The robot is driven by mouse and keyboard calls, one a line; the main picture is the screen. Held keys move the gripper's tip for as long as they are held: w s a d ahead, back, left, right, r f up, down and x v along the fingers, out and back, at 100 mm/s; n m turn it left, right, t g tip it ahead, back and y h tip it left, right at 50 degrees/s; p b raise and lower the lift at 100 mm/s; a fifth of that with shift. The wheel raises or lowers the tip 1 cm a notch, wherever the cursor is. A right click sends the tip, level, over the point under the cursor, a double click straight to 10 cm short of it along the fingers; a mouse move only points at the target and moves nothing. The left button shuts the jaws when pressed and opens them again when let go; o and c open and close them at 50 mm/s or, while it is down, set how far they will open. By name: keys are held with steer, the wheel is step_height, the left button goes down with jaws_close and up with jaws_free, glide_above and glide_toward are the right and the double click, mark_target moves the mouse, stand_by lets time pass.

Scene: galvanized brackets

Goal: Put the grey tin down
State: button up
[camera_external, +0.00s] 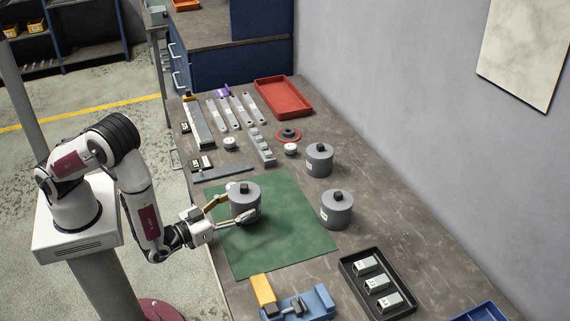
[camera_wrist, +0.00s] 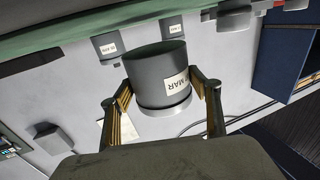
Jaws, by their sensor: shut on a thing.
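The grey tin (camera_external: 244,199) has a dark square knob on its lid and is upright in the external view. My gripper (camera_external: 239,206) is shut on the tin, one finger on each side of its body. The tin is over the green mat (camera_external: 285,250), and a shadow lies on the mat below it; it looks held a little above the mat, though the exact gap is hard to tell. In the wrist view the tin (camera_wrist: 155,70) fills the middle, upside down in the picture, with a white label partly reading "MAR" between my fingers (camera_wrist: 165,88).
Two similar grey tins (camera_external: 319,160) (camera_external: 337,209) stand right of the mat. A black tray (camera_external: 350,273) with metal blocks and a blue vise (camera_external: 300,303) are at the front. Brackets, bars and a red tray (camera_external: 283,96) are farther back. The mat's front part is clear.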

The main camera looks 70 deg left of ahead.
mark_target(233, 216)
steer(key=shift+f, duration=1.7)
steer(key=shift+f, duration=0.2)
steer(key=o, duration=1.3)
steer(key=shift+r, duration=0.15)
steer(key=v, duration=1.2)
steer(key=shift+o, duration=0.4)
